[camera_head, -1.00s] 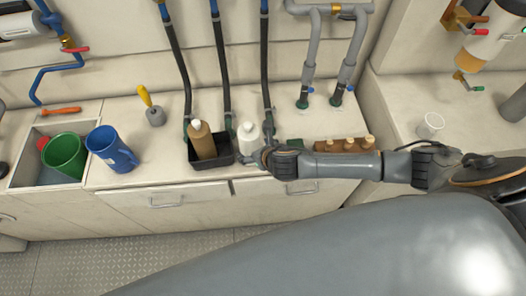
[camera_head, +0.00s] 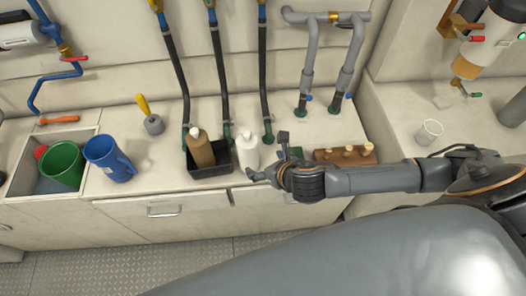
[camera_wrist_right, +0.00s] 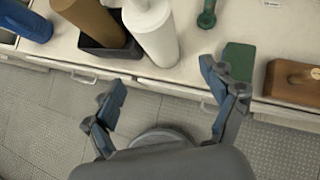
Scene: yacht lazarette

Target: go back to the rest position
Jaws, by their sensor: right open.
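My right gripper (camera_head: 268,160) reaches in from the right in the head view, in front of the counter's edge. In the right wrist view its two fingers (camera_wrist_right: 168,98) are spread wide with nothing between them. The white bottle (camera_head: 247,152) stands upright on the counter just beyond the gripper, apart from it; it also shows in the right wrist view (camera_wrist_right: 155,35). The black tray (camera_head: 212,168) holds a tan bottle (camera_head: 199,150). My left gripper is out of view.
A wooden block with pegs (camera_head: 345,157) and a green pad (camera_head: 295,153) lie near the gripper. A blue jug (camera_head: 108,160), green bucket (camera_head: 62,164) and sink (camera_head: 20,185) are at left. A white cup (camera_head: 429,132) stands at right. Open floor (camera_head: 110,265) lies in front.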

